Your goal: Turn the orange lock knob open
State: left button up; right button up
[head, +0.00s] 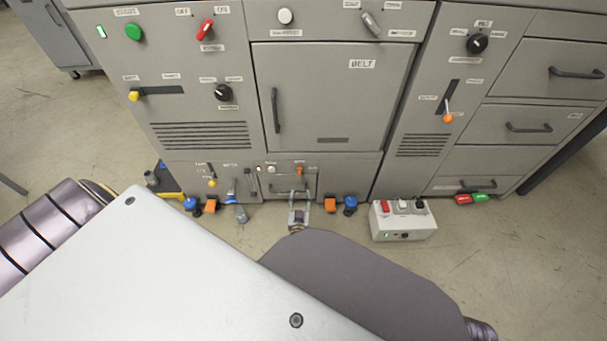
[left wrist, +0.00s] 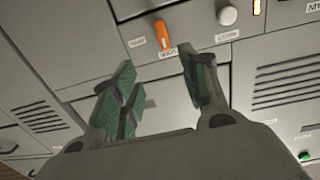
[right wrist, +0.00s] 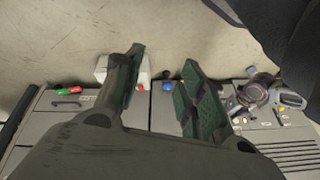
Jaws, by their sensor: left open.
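The orange lock knob (head: 299,171) sits on the small lower panel in the head view, right of a white button (head: 271,169). In the left wrist view the knob (left wrist: 162,34) is an elongated orange handle, close to upright in the picture and slightly tilted. My left gripper (head: 299,207) is in front of this panel. Its fingers (left wrist: 158,72) are open and empty, with the knob beyond the tips and apart from them. My right gripper (right wrist: 165,68) shows open and empty in its own wrist view, over the floor in front of the cabinets.
A drawer handle (head: 289,190) is just below the knob. Blue valve knobs (head: 350,204) and orange blocks (head: 330,205) stand along the cabinet foot. A white switch box (head: 403,222) is on the floor to the right. Another orange-tipped lever (head: 448,118) is on the right cabinet.

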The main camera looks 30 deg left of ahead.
aim_at(299, 170)
pick_arm(q)
jog(key=shift+w+a+r+n+y, duration=0.15)
jog(key=shift+w+a+n+y, duration=0.1)
jog(key=shift+a+n+y, duration=0.05)
pick_arm(e)
jog(key=shift+r, duration=0.6)
pick_arm(q)
jog(key=shift+w, duration=0.15)
pick_arm(e)
jog(key=shift+f, duration=0.1)
pick_arm(q)
jog(key=b+x, duration=0.4)
jog(key=x, duration=0.7)
jog(key=shift+w+a+b, duration=0.2)
jog(key=shift+a+b, duration=0.05)
jog(key=shift+b, duration=0.15)
jog(key=shift+b+x, duration=0.4)
jog(key=shift+x, duration=0.6)
pick_arm(e)
notch_tip(299, 170, down, 11)
jog(key=a+m+t+y, duration=0.1)
jog(key=a+t, duration=0.1)
jog(key=shift+w+a+y, duration=0.35)
jog(key=shift+w+y, duration=0.05)
jog(key=shift+w, duration=0.05)
pick_arm(q)
grip_shut()
